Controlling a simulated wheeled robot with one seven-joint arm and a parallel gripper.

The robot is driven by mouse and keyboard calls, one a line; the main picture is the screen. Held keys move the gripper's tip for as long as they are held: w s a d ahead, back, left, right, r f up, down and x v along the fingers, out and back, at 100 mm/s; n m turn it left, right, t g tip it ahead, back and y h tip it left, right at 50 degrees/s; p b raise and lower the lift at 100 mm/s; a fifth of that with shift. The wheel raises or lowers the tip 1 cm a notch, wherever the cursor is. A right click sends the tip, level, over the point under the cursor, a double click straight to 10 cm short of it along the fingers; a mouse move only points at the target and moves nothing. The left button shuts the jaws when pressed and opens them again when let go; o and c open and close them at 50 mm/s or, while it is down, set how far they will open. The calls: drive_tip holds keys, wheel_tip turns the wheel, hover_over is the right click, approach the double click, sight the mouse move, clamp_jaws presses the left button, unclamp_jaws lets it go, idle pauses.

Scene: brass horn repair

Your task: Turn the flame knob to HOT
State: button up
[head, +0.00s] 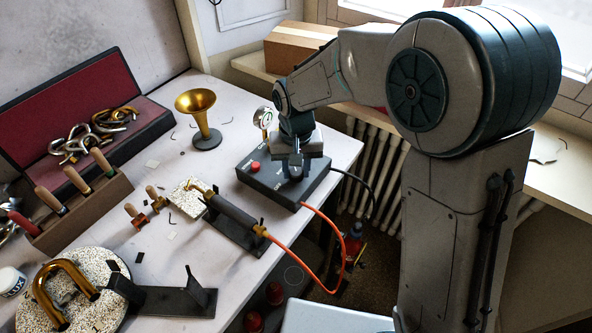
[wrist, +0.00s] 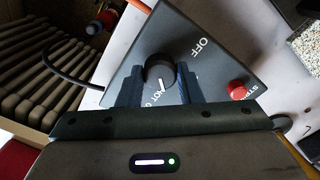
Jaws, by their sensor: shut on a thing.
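The dark control box (head: 262,183) sits near the table's right edge. In the wrist view its face (wrist: 207,65) shows the flame knob (wrist: 158,70), black and round with a white pointer line. "OFF" is printed on one side, and "HOT", partly hidden by my gripper, on the other. The pointer faces down the picture, toward the HOT lettering; I cannot tell if it lines up exactly. My gripper (head: 293,172) reaches down onto the box from above. In the wrist view its two dark fingers (wrist: 158,82) stand on either side of the knob, shut on it.
A red start button (head: 254,167) is on the box, with a pressure gauge (head: 263,119) behind it. An orange hose (head: 325,222) runs to the torch (head: 233,215). A brass bell (head: 198,108) stands to the left. A radiator (head: 372,160) is beyond the table edge.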

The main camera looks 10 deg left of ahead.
sight(296, 171)
drive_tip(key=shift+m+b, duration=0.4)
drive_tip(key=shift+m, duration=1.3)
drive_tip(key=o, duration=1)
drive_tip(key=shift+c, duration=0.2)
drive_tip(key=shift+r, duration=0.1)
wheel_tip(296, 171, up, 14)
